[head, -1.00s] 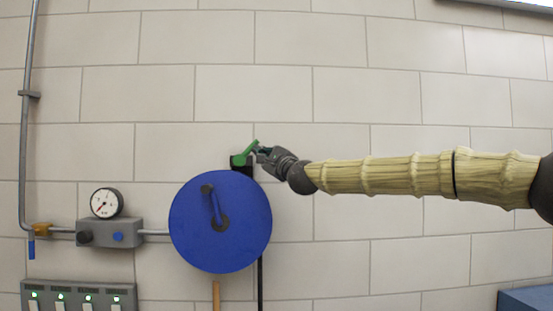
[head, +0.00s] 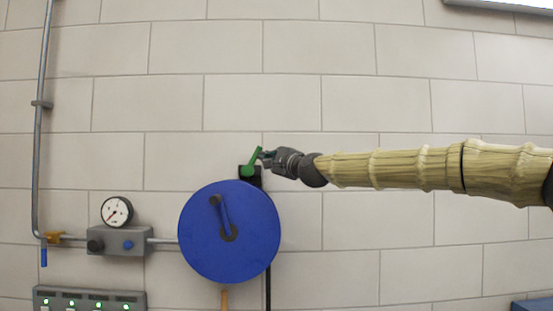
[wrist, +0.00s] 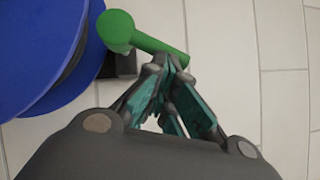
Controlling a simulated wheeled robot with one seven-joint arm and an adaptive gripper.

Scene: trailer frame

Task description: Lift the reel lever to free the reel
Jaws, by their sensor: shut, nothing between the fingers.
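The green reel lever (head: 252,162) stands steeply up and leans right from its pivot on a black bracket (head: 250,185). The blue reel (head: 205,255) is below it on the wall and has a crank on its face. My gripper (head: 263,157) is shut and empty, with its fingertips at the right side of the lever's upper end. In the wrist view the lever (wrist: 150,42) crosses just beyond my fingertips (wrist: 172,64), close against them. I cannot tell for sure whether they touch. The reel also shows at the left of the wrist view (wrist: 35,45).
Left of the reel are a pipe (head: 40,140), a round gauge (head: 116,211) on a grey block, and a panel with green lights (head: 90,299). A blue box (head: 533,306) shows at the lower right. The wall above the lever is bare.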

